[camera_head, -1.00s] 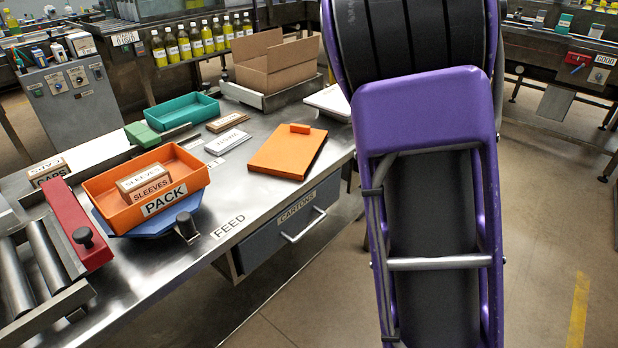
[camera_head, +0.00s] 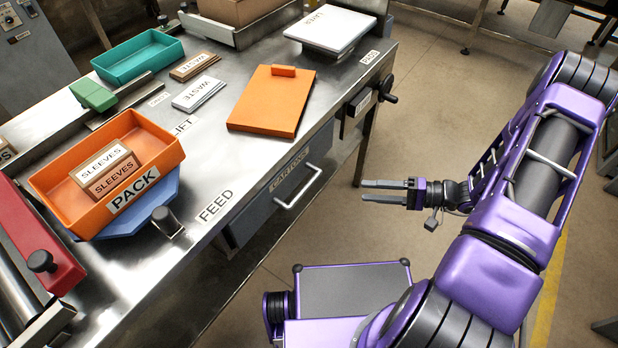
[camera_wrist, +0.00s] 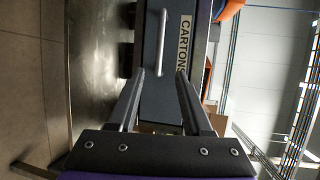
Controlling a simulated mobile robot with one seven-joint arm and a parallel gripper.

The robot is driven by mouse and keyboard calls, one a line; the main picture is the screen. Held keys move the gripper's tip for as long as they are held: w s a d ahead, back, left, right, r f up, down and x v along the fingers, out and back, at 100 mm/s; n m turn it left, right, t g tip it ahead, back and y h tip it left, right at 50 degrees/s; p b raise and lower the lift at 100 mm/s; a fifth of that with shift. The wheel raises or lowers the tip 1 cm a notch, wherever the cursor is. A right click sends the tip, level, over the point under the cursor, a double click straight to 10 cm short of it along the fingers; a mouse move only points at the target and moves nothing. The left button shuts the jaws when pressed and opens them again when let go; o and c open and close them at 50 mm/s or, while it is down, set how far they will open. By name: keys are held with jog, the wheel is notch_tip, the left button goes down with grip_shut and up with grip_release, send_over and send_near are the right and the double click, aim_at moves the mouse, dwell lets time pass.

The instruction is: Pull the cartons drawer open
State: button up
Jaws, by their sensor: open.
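The cartons drawer (camera_head: 258,212) is a blue-grey front under the steel table's near edge, with a pale bar handle (camera_head: 299,188) and a label. It looks closed. In the wrist view the drawer front (camera_wrist: 155,95) lies ahead, turned sideways, with its handle (camera_wrist: 162,42) beyond the fingertips and the CARTONS label (camera_wrist: 185,45) beside it. My gripper (camera_head: 363,191) is open and empty, pointing left toward the drawer, apart from the handle. In the wrist view its two fingers (camera_wrist: 158,75) reach toward the drawer front, with the handle ahead between their lines.
The steel table (camera_head: 215,170) carries an orange PACK tray (camera_head: 160,165), a teal tray (camera_head: 140,60) and an orange board (camera_head: 272,105). A black crank knob (camera_head: 389,90) juts from the table's right end. Floor is clear between table and gripper.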

aim_at(309, 187)
jog(key=x, duration=1.7)
jog(key=shift+a, duration=0.15)
jog(key=shift+c, duration=0.2)
grip_shut()
dwell(0.6)
